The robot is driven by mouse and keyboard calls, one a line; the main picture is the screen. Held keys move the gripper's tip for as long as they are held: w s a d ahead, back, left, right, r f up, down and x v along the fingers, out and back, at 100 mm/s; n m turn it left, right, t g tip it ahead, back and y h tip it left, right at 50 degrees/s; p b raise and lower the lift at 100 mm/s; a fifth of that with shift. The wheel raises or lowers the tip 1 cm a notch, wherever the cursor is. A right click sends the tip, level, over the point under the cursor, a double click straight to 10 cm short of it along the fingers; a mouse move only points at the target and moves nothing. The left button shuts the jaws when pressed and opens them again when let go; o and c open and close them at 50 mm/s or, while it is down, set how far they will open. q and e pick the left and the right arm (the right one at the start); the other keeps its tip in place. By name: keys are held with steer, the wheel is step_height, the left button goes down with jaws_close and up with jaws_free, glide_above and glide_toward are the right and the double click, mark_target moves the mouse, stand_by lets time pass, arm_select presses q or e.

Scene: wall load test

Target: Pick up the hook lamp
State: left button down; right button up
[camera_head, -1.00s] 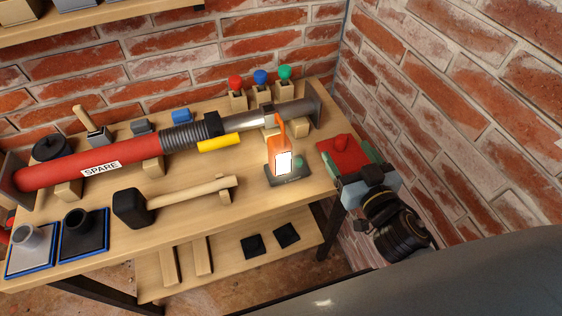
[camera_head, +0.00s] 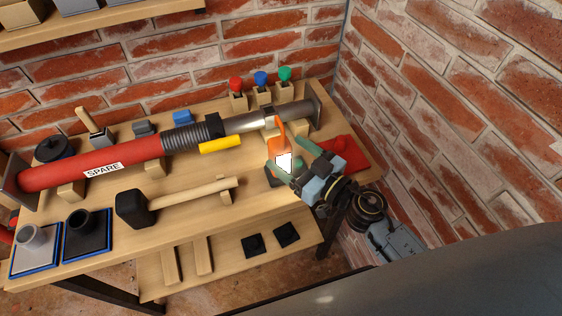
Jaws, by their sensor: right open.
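The hook lamp (camera_head: 281,138) is orange with a hook on top and a glowing white panel, and it stands upright on a dark base at the right part of the workbench. My right gripper (camera_head: 298,165) comes in from the right with its green-tipped fingers open at the lamp's right side. One finger is beyond the lamp's right edge and the other is in front of its lower part. The gripper hides part of the base. I cannot tell whether the fingers touch the lamp. My left gripper is not in view.
A red tube (camera_head: 90,165) marked SPARE lies along the back of the workbench (camera_head: 190,215). A mallet (camera_head: 175,200) lies left of the lamp. A red item (camera_head: 347,152) sits right of it. Red, blue and green knobs (camera_head: 260,77) stand behind. A brick wall closes off the right.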

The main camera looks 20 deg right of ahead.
mark_target(275, 144)
steer(key=x, duration=0.5)
steer(key=shift+w+a+f, duration=0.1)
steer(key=shift+w, duration=0.1)
jaws_close()
stand_by(0.3)
